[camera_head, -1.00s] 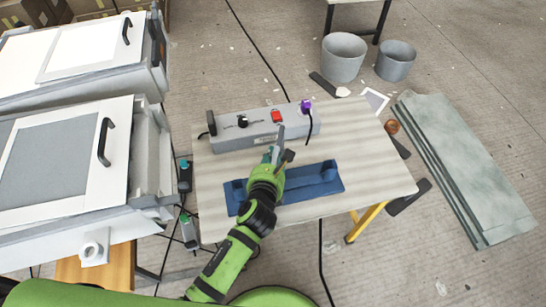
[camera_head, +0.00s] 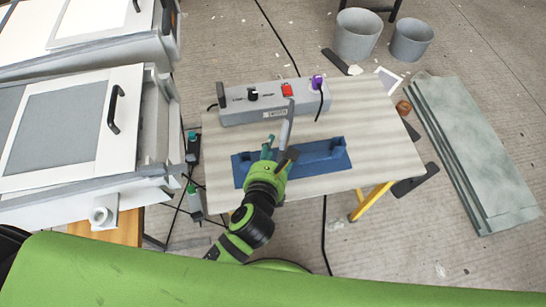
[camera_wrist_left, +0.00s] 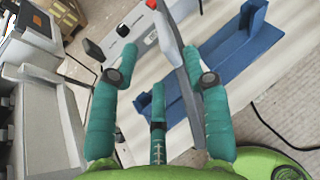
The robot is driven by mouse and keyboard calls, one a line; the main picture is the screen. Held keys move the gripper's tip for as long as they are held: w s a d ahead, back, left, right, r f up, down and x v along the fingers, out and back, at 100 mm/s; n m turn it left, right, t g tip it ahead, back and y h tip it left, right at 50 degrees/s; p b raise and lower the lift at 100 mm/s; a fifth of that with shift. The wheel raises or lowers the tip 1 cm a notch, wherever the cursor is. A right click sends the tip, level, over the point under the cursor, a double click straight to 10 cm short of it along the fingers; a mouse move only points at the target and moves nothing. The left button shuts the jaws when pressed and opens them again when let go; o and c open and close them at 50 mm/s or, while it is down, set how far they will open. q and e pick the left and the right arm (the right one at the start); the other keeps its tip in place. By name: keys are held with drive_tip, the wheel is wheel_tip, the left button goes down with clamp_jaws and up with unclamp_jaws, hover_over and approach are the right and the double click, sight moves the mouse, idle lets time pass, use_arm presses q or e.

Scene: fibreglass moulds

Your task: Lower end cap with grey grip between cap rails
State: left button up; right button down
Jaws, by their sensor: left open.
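My left gripper (camera_head: 279,150) is open over the near left part of the blue fixture (camera_head: 312,168). Its teal fingers are spread in the left wrist view (camera_wrist_left: 157,62). A thin grey upright panel (camera_head: 287,122) shows nearly edge-on just beyond the fingers; I take it for the end cap. In the left wrist view the panel (camera_wrist_left: 172,40) runs past the right finger, which hides part of it. I cannot tell whether they touch. The blue fixture has raised ends. My right gripper is out of view.
A grey control box (camera_head: 262,112) with a red switch stands along the table's far edge. The pale table (camera_head: 385,140) is clear on its right. White-framed moulds (camera_head: 70,120) stand to the left. Grey buckets (camera_head: 357,35) and flat panels (camera_head: 475,150) are on the floor.

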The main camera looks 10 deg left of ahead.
use_arm(q)
drive_tip(key=shift+v, duration=1.65)
drive_tip(key=shift+w, duration=0.1)
